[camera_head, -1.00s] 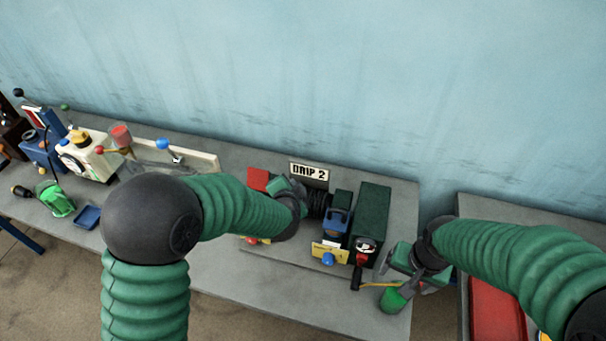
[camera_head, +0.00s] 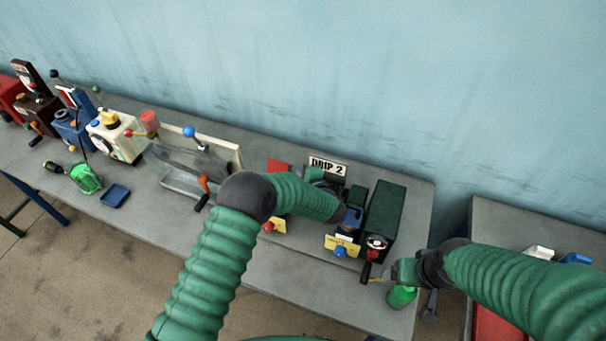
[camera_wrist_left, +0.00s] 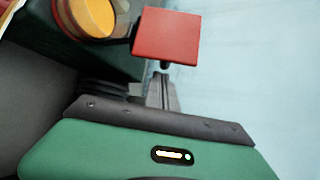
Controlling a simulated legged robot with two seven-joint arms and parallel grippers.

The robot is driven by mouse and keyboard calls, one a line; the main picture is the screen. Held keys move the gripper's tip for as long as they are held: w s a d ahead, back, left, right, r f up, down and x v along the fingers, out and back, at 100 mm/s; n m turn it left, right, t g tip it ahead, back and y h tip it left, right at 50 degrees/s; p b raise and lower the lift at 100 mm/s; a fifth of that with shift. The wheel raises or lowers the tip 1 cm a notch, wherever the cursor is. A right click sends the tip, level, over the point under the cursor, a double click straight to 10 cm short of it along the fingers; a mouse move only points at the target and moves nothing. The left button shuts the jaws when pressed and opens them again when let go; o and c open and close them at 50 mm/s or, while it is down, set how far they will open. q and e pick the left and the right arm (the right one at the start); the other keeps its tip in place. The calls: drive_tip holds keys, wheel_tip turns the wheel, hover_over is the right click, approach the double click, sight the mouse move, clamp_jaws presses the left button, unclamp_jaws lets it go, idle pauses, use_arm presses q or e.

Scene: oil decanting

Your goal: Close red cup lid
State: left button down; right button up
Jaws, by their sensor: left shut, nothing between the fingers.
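The red square lid (camera_head: 278,166) is at the back of the table, left of the DRIP 2 sign. In the left wrist view the red lid (camera_wrist_left: 168,36) stands raised beside a round orange-yellow cup opening (camera_wrist_left: 92,14), which looks uncovered. My left gripper (camera_head: 318,178) is partly hidden by my own forearm, just right of the lid. In the left wrist view my left gripper (camera_wrist_left: 163,82) is shut and empty, its fingers just below the lid; I cannot tell whether they touch it.
The DRIP 2 sign (camera_head: 327,166) stands behind the left gripper. A clear tray with a lever (camera_head: 190,165) stands to the left.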

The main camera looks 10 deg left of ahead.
use_arm(q)
drive_tip(key=shift+w+a+f, duration=0.15)
drive_tip(key=shift+w+a, duration=0.05)
drive_tip(key=shift+w, duration=0.15)
drive_tip(key=shift+s+r+n+t+b, duration=0.1)
drive_tip(key=shift+r+n+t+b, duration=0.15)
drive_tip(key=shift+n+t+b, duration=0.35)
idle(0.3)
